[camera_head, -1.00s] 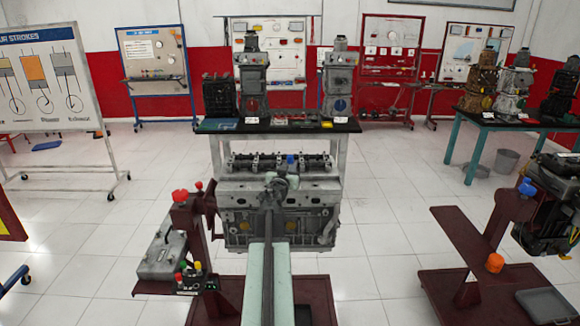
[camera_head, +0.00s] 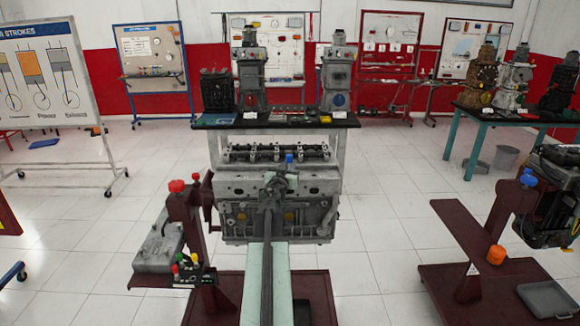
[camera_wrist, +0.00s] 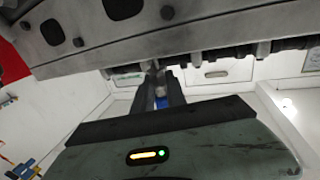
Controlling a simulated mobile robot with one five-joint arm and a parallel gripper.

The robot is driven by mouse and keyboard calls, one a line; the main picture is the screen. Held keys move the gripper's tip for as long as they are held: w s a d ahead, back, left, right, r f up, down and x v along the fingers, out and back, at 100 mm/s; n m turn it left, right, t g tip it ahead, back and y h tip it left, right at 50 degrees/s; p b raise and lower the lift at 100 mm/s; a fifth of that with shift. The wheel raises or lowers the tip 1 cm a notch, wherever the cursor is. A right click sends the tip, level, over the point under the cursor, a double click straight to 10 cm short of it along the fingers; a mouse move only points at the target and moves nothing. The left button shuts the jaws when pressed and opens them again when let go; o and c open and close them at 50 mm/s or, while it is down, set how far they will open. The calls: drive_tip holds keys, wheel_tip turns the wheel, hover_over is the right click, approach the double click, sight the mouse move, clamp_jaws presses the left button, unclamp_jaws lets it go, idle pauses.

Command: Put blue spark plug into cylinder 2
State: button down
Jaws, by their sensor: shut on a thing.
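The grey engine (camera_head: 235,187) stands in the middle of the head view, with a row of valve gear (camera_head: 250,153) along its top. My arm reaches forward to it, and my gripper (camera_head: 279,181) is in front of its upper face. A small blue tip (camera_head: 289,158), seemingly the blue spark plug, shows just above my gripper. In the wrist view my gripper (camera_wrist: 160,88) is shut on the blue spark plug (camera_wrist: 161,102), mostly hidden between the fingers. The engine (camera_wrist: 200,30) fills the top of that view, with dark round holes in its face. I cannot tell which opening is cylinder 2.
A dark table (camera_head: 300,121) with engine models stands behind the engine. A dark red stand (camera_head: 188,215) with red knobs is close on the left.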

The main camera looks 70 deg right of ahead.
drive_tip(key=shift+f, duration=0.1)
drive_tip(key=shift+f+b, duration=0.5)
drive_tip(key=shift+b, duration=0.1)
drive_tip(key=shift+f+b, duration=0.3)
idle(0.4)
drive_tip(key=c, duration=1.3)
unclamp_jaws()
drive_tip(key=a, duration=0.7)
drive_tip(key=shift+s+a, duration=0.35)
